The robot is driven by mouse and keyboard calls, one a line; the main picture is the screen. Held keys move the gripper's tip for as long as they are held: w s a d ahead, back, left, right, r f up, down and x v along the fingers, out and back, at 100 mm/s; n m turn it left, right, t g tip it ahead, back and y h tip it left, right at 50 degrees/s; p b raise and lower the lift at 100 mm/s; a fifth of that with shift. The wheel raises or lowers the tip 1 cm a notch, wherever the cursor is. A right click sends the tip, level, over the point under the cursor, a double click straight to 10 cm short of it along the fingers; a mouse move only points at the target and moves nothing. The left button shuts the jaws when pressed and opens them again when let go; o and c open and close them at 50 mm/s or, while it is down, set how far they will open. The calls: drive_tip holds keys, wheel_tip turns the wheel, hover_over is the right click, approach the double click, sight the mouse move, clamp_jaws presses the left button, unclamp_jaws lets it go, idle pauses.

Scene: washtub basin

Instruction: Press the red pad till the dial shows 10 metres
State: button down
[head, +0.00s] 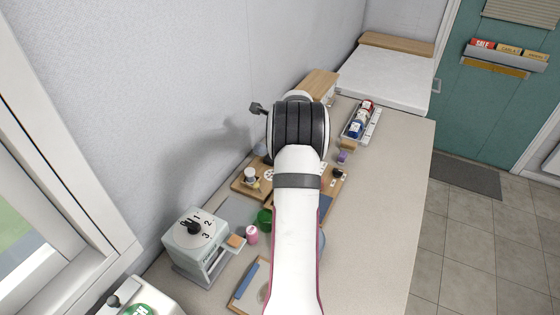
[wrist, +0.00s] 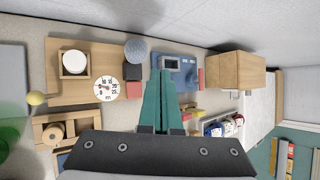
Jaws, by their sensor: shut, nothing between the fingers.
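In the wrist view a white round dial (wrist: 106,88) with numbers around its rim and a short red pointer lies on a wooden board (wrist: 110,55). The pointer appears to lie toward the left; its exact reading is too small to tell. A red pad (wrist: 134,89) sits just right of the dial, beside a dark grey block (wrist: 133,73). My gripper (wrist: 160,73) has teal fingers, shut and empty, to the right of the red pad and apart from it in the picture. In the head view the dial (head: 268,175) shows partly beside my arm; my fingers and the red pad are hidden there.
A grey speckled ball (wrist: 138,50) and a blue panel with a small display (wrist: 172,64) are near my fingertips. A wooden box (wrist: 236,70) stands right. The counter's right side is clear.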

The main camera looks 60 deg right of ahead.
drive_tip(key=shift+s+d+f+m, duration=0.25)
drive_tip(key=shift+s+d+m, duration=0.05)
drive_tip(key=shift+s+d, duration=0.25)
drive_tip(key=shift+s+d+f+m, duration=0.3)
drive_tip(key=shift+s+d, duration=0.15)
drive_tip(key=shift+d, duration=0.1)
drive_tip(key=shift+f, duration=4.35)
drive_tip(key=shift+f, duration=0.15)
drive_tip(key=shift+f, duration=0.25)
drive_tip(key=shift+f, duration=0.7)
drive_tip(key=shift+r, duration=1.15)
